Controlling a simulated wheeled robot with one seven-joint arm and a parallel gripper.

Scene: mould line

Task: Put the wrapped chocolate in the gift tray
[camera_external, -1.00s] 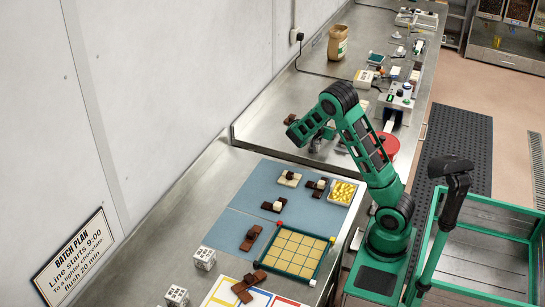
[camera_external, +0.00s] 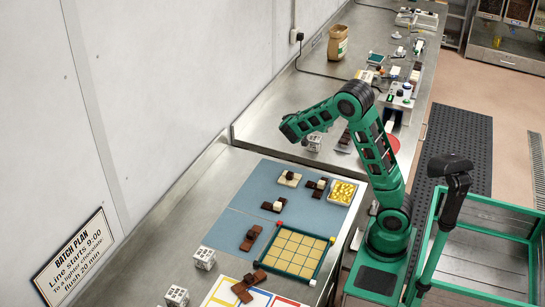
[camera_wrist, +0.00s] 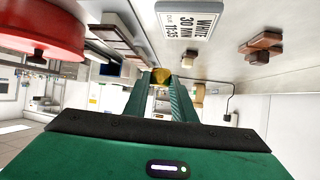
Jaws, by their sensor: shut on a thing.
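In the wrist view, my gripper (camera_wrist: 161,83) is shut on a small gold-wrapped chocolate (camera_wrist: 162,75), held between the tips of its two green fingers. In the external view, the end of my arm (camera_external: 292,130) is raised over the back of the near bench, and the held chocolate is too small or hidden to make out there. A green-framed tray with a pale yellow grid (camera_external: 318,262) lies on the near bench, and its cells look empty. A small pale tray (camera_external: 331,197) filled with gold pieces stands on the blue mat. I cannot tell for certain which is the gift tray.
Brown and white chocolate pieces (camera_external: 273,206) lie on the blue mat (camera_external: 250,196). White printed cubes (camera_external: 204,258) stand near the wall; a labelled white block (camera_wrist: 188,18) and a red round object (camera_wrist: 40,28) show in the wrist view. A paper bag (camera_external: 338,42) stands farther back.

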